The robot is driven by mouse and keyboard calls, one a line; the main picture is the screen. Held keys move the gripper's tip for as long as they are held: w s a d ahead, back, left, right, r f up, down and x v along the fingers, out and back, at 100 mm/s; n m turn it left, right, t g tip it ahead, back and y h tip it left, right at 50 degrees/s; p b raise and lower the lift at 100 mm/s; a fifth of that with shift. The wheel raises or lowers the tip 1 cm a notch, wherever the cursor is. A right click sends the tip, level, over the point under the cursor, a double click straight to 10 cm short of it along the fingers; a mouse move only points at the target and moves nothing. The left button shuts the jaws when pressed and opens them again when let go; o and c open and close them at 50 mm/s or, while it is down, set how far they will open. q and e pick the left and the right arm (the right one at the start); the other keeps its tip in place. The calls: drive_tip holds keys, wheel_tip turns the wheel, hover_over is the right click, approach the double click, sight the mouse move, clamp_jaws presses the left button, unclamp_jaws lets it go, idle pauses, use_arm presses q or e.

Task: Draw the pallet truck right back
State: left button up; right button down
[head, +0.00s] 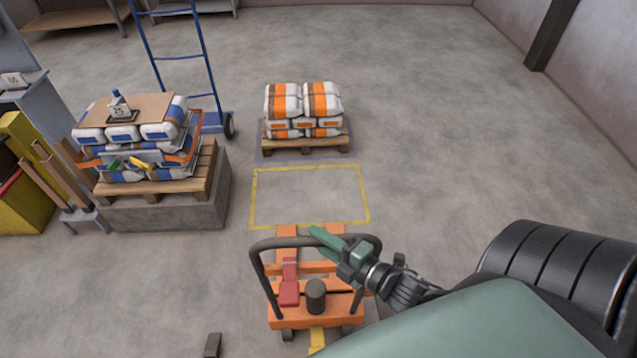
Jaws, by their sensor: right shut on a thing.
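The orange pallet truck (335,312) stands at the lower middle of the head view, with a dark looped handle (262,278). Its forks (287,243) point away from me and end near the front edge of a yellow floor outline. No pallet shows on the forks. My right gripper (345,246), with green fingers, is shut on the top bar of the handle. My arm and gripper hide part of the truck's right side. My left gripper is not in view.
A pallet (305,144) of orange-and-white bags stands beyond the empty yellow floor outline (310,168). At left, a pallet of blue-and-white bags (160,131) sits on a grey plinth (170,213), with a blue hand truck (185,55) behind. Floor to the right is clear. A small dark post (212,345) is at the bottom.

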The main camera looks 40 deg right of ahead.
drive_tip(key=shift+s+a, duration=0.4)
drive_tip(key=shift+s, duration=0.15)
drive_tip(key=c, duration=1.2)
unclamp_jaws()
drive_tip(key=b+v, duration=0.2)
drive_tip(key=v, duration=0.5)
drive_tip(key=shift+s+d, duration=0.15)
drive_tip(key=shift+s, duration=0.2)
drive_tip(key=shift+s, duration=0.1)
